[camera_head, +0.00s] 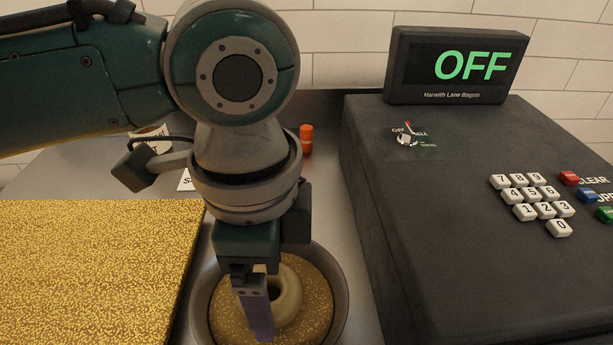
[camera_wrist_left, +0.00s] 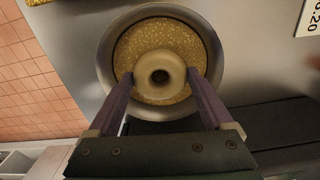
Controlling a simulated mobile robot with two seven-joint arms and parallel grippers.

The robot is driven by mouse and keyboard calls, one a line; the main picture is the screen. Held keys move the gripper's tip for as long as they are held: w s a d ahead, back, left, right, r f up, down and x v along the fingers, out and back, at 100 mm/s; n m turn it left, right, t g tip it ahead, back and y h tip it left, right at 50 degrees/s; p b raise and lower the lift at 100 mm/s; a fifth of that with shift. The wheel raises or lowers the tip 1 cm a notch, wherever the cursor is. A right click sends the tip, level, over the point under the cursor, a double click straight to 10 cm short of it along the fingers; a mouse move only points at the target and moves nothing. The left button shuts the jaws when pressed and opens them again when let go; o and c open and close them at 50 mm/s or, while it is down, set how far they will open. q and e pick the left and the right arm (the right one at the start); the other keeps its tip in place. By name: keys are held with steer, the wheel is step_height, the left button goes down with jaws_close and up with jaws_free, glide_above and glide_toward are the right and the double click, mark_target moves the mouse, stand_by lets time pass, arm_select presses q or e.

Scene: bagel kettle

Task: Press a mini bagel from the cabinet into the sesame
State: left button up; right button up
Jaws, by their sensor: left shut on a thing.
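A pale mini bagel (camera_head: 288,294) is between the fingers of my left gripper (camera_head: 262,318), over the sesame bowl. In the left wrist view the bagel (camera_wrist_left: 160,76) sits near the middle of the sesame (camera_wrist_left: 136,52), with my left gripper's fingers (camera_wrist_left: 160,88) on both sides of it. The sesame (camera_head: 316,302) fills a round metal bowl (camera_head: 340,292). The gripper is shut on the bagel. It looks low in the bowl, but I cannot tell whether the bagel touches the seeds. My right gripper is not in view.
A dark cash register (camera_head: 365,180) with an OFF display (camera_head: 458,66) stands close on the right. A seed-covered slab (camera_head: 90,270) lies on the left. A small orange-topped shaker (camera_head: 306,140) and a labelled container (camera_head: 152,138) stand behind my arm.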

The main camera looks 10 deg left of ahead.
arm_select(q)
steer(key=shift+f, duration=0.4)
steer(key=shift+r, duration=0.15)
stand_by(0.9)
step_height(320, 180, up, 10)
steer(key=p, duration=1.1)
steer(key=shift+p, duration=0.3)
steer(key=shift+a, duration=0.1)
